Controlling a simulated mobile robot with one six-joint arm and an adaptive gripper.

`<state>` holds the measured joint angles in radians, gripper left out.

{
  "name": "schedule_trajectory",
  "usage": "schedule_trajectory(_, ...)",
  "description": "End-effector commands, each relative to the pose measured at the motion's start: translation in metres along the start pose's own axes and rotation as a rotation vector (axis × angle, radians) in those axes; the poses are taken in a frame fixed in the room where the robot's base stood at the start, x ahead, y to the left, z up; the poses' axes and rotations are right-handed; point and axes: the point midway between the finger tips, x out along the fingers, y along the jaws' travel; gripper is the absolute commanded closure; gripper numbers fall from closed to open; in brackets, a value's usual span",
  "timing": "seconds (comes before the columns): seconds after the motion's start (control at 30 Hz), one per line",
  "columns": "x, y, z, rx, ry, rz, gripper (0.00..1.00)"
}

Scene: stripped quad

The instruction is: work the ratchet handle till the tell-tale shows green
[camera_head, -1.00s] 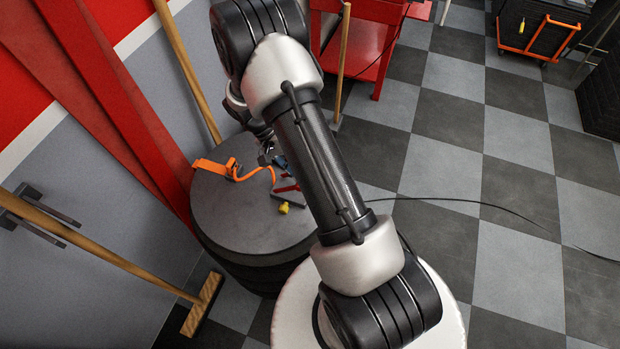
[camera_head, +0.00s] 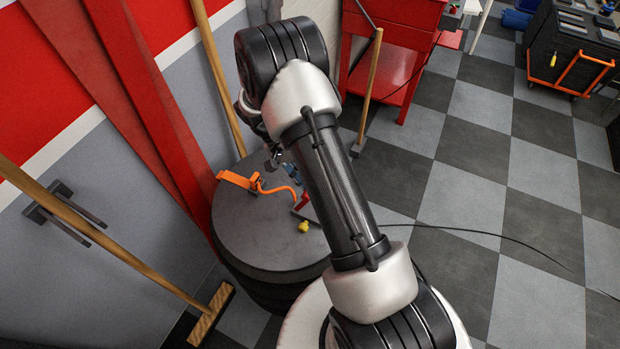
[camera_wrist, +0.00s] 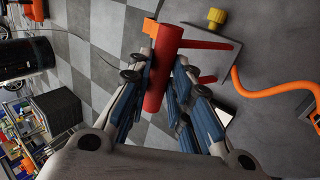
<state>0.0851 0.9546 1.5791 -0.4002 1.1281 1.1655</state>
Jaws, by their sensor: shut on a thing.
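The ratchet handle (camera_wrist: 165,60) is a red cylinder in the wrist view. My gripper (camera_wrist: 160,68), with blue-padded fingers, is shut around it, one finger on each side. Red arms run from the handle's side to a grey plate (camera_wrist: 226,58) with a yellow knob (camera_wrist: 217,17). In the head view the red part (camera_head: 304,203) and the yellow knob (camera_head: 304,227) show on the dark round drum top (camera_head: 250,232). My arm hides much of the gripper and mechanism there. I cannot make out the tell-tale or its colour in either view.
An orange strap or hose (camera_head: 237,180) lies on the drum beside the mechanism. Red posts and a leaning wooden pole (camera_head: 215,70) stand close behind. A broom (camera_head: 213,312) is at lower left. A red cart (camera_head: 395,70) stands behind. Checkered floor is open at right.

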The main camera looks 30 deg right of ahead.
Motion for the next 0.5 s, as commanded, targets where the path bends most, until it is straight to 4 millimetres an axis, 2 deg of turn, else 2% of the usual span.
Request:
schedule_trajectory(0.03,0.0047,-0.0093,0.0033,-0.002,-0.003,-0.019,1.0)
schedule_trajectory(0.17,0.005,-0.0092,0.0035,-0.002,-0.004,-0.018,1.0)
schedule_trajectory(0.2,0.0051,-0.0091,0.0036,-0.002,-0.004,-0.018,0.8)
schedule_trajectory(0.5,0.0038,-0.0067,0.0022,-0.001,-0.003,-0.016,0.6)
